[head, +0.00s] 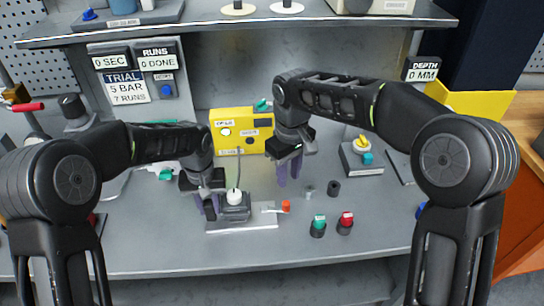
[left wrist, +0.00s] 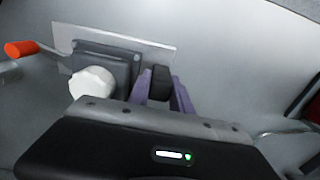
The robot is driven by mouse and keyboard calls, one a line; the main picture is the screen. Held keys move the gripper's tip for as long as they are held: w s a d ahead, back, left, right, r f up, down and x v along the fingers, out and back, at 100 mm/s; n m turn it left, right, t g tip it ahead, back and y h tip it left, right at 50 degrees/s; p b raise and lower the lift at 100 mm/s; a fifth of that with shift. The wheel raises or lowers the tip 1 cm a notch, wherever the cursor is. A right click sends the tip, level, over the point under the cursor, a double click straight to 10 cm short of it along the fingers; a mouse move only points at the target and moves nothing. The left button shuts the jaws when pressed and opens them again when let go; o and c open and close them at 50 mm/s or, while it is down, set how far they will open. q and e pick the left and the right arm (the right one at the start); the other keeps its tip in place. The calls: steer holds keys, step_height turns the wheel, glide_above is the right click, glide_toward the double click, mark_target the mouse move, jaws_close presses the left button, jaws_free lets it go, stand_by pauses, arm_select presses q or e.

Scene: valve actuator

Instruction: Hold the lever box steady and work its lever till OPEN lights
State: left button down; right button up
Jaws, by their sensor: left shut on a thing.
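The lever box (head: 235,213) is a dark grey block on a pale plate, with a white round cap on top. Its lever ends in an orange tip (head: 285,206) pointing right. The box (left wrist: 112,68) and orange tip (left wrist: 20,48) also show in the left wrist view. My left gripper (head: 208,208) is shut on a dark block (left wrist: 160,82) at the box's side. My right gripper (head: 289,172) points down above the bench, behind and above the orange tip, its purple fingers apart and empty.
A green button (head: 319,226) and a red button (head: 346,223) stand right of the box. A small dark cylinder (head: 333,188) and a grey box with a yellow knob (head: 362,157) are further back right. The bench front is clear.

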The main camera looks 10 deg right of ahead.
arm_select(q)
steer(key=c, duration=1.1)
jaws_free()
steer(key=shift+r, duration=0.65)
step_height(320, 180, up, 11)
steer(key=shift+f, duration=0.15)
steer(key=shift+f, duration=0.1)
